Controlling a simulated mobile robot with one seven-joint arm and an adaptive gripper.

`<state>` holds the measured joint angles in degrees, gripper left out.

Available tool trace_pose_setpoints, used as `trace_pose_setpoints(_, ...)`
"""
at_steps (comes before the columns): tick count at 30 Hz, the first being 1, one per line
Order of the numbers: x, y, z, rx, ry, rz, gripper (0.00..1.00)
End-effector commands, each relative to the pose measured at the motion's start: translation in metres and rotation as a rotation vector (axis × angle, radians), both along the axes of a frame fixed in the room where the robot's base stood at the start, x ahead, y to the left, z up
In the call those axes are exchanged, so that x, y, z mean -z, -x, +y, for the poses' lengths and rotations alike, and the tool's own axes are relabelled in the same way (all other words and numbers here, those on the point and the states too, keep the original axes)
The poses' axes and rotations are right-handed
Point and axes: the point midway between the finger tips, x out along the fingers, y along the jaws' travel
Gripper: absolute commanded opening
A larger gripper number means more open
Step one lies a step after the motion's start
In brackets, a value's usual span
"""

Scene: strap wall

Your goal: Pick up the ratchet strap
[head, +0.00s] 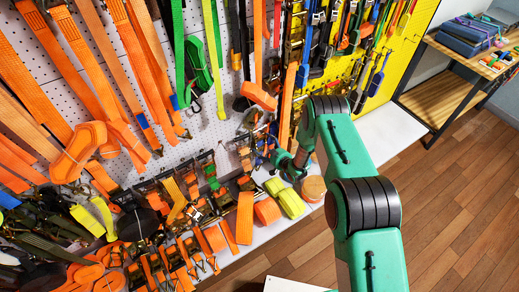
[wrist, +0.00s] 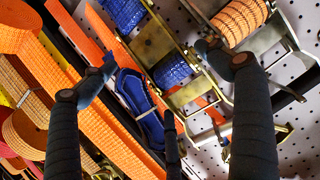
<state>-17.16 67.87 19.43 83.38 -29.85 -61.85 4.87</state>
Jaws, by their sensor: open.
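My gripper (wrist: 157,58) is open in the wrist view, with dark fingers spread on either side of a ratchet strap. This ratchet strap has a gold-coloured metal ratchet (wrist: 153,42) and bundled blue webbing (wrist: 138,108). The blue bundle lies between the fingers, nearer the left one, and looks ungripped. Contact cannot be told. A second ratchet with orange webbing (wrist: 238,20) is at the upper right, by the right fingertip. In the head view my gripper (head: 287,162) is low at the pegboard, partly hidden by my green arm; the blue strap there is hard to make out.
Orange webbing (wrist: 85,110) and rolls crowd the left of the wrist view. White pegboard (wrist: 295,55) is behind. In the head view, yellow-green bundles (head: 287,200) and an orange roll (head: 267,211) lie close by. A wooden workbench (head: 465,55) stands far right; the floor (head: 440,190) is clear.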

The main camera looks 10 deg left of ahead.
Motion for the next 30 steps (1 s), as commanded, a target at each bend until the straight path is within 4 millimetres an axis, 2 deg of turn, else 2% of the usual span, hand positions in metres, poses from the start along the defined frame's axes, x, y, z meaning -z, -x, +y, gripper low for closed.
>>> trace_pose_setpoints(10, 0.012, -0.021, 0.024, -0.001, 0.000, 0.000, 0.89)
trace_pose_setpoints(29, 0.012, -0.024, 0.025, 0.000, 0.000, 0.001, 0.89)
trace_pose_setpoints(30, 0.012, -0.024, 0.025, 0.000, 0.000, 0.001, 0.83)
